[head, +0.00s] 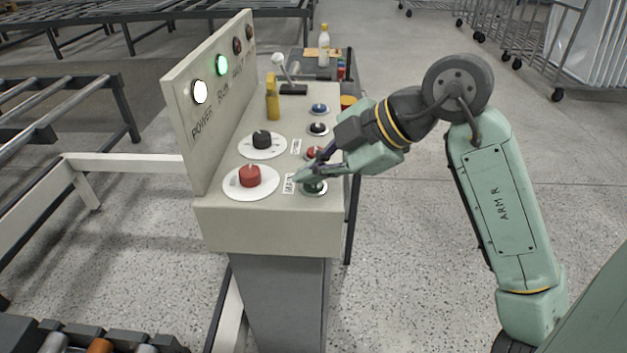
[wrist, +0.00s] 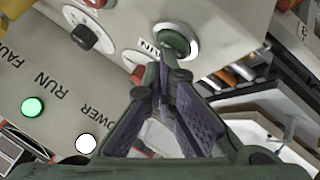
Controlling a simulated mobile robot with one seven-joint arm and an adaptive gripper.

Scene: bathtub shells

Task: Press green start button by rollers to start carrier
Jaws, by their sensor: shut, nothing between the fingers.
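The green button (head: 315,188) sits in a pale ring at the near right of the control box top. It also shows in the wrist view (wrist: 173,40), just beyond my fingertips. My gripper (head: 300,175) is shut and empty, its fingers pointing down at the button from the right. In the wrist view the gripper (wrist: 163,68) overlaps the button's lower edge; I cannot tell whether it touches. A label reading RUN (wrist: 147,47) lies beside the button. On the upright panel, the white POWER lamp (head: 200,92) and the green RUN lamp (head: 222,65) are lit.
The control box (head: 270,228) also carries a red knob (head: 250,176), a black knob (head: 262,139), a red button (head: 313,153), a blue button (head: 319,109) and a yellow upright part (head: 272,100). Rollers (head: 98,346) lie at the lower left.

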